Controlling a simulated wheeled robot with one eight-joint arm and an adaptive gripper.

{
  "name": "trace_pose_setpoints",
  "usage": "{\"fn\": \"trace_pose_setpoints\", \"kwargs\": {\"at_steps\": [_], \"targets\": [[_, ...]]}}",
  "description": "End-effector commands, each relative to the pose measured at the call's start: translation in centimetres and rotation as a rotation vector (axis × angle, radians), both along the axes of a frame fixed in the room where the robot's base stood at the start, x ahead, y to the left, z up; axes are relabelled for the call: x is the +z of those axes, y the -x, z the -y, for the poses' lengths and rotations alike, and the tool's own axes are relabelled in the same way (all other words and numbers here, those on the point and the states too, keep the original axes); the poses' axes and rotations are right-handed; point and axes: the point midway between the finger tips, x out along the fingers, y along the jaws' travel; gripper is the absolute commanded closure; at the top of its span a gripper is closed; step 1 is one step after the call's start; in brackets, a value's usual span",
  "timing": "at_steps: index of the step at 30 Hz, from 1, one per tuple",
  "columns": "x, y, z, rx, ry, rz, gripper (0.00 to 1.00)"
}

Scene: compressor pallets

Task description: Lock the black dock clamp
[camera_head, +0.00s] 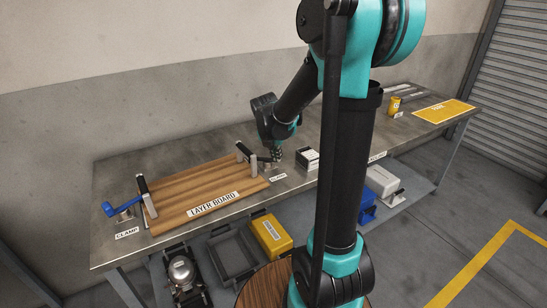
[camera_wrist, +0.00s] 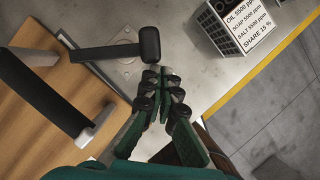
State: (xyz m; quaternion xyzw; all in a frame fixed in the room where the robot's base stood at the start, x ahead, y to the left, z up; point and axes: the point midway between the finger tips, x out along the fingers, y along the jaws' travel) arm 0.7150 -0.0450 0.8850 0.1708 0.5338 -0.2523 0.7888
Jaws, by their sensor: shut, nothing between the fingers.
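The black dock clamp (camera_wrist: 105,51) sits on the metal bench beside the right end of the wooden layer board (camera_head: 190,193). Its black lever lies roughly level in the wrist view and ends in a thick block-like grip (camera_wrist: 150,43). Its pale base plate (camera_wrist: 126,68) shows below the lever. In the head view the black clamp (camera_head: 264,159) is small and partly hidden by my gripper (camera_head: 275,156). My gripper (camera_wrist: 166,76) is shut and empty, with its fingertips just below the lever's grip in the wrist view. I cannot tell whether they touch it.
A blue clamp (camera_head: 122,207) stands at the board's left end. A yellow can (camera_head: 394,105) and yellow mat (camera_head: 443,111) are farther right.

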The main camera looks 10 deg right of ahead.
Motion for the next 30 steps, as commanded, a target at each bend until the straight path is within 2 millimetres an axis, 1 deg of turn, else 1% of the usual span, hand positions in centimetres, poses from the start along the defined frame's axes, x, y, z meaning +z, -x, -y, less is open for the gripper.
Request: {"fn": "trace_pose_setpoints", "kwargs": {"at_steps": [6, 12, 30], "targets": [[0.0, -0.5, 0.9, -0.002, 0.001, 0.001, 1.0], [0.0, -0.8, 1.3, -0.001, 0.0, 0.0, 1.0], [0.0, -1.1, 1.6, -0.002, 0.001, 0.001, 1.0]]}}
